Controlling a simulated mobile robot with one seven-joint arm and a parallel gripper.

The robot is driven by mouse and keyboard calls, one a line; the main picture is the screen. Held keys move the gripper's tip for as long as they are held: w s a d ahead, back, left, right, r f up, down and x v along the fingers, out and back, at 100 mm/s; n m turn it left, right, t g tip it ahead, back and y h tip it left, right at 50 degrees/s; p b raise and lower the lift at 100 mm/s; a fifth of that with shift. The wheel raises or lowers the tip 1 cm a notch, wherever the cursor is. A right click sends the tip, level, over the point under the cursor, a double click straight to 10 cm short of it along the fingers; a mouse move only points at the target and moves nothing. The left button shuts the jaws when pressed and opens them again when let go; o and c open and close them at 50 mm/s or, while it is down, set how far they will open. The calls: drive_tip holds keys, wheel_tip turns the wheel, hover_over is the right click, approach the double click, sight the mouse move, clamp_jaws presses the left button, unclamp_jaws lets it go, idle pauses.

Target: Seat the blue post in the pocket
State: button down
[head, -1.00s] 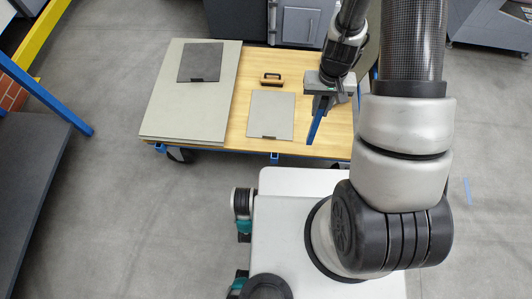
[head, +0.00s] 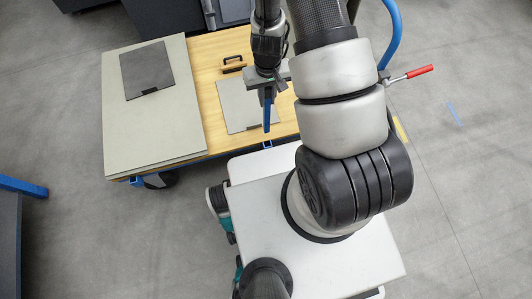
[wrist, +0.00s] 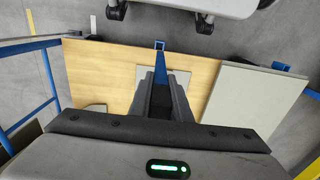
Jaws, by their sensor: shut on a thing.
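The blue post (head: 267,115) is clamped in my gripper (head: 267,88) and hangs down from it in the head view. In the wrist view the blue post (wrist: 172,68) extends out between the jaws of my gripper (wrist: 166,92). A small blue pocket (head: 267,144) sits on the front edge of the wooden cart, just below the post's tip in the head view. In the wrist view the pocket (wrist: 159,45) shows as a square opening close by the post's far end. The post appears outside the pocket; its height above it is hard to judge.
The wooden cart bed (head: 205,65) carries a large grey board (head: 150,125) with a dark sheet (head: 146,70), a small grey sheet (head: 238,105) and a handle (head: 233,64). Another blue pocket (wrist: 281,66) is at the board's edge. A red-gripped lever (head: 420,71) sticks out at right.

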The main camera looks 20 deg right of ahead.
drive_tip(key=b, duration=0.5)
approach(268, 126)
wheel_tip(268, 126, down, 6)
drive_tip(key=shift+w+r, duration=0.15)
drive_tip(key=shift+r, duration=0.1)
drive_tip(key=shift+f+b, duration=0.7)
drive_tip(key=shift+f, duration=1.8)
drive_tip(key=shift+f, duration=0.15)
drive_tip(key=c, duration=1.6)
unclamp_jaws()
drive_tip(key=shift+c, duration=0.2)
drive_tip(key=shift+r, duration=0.2)
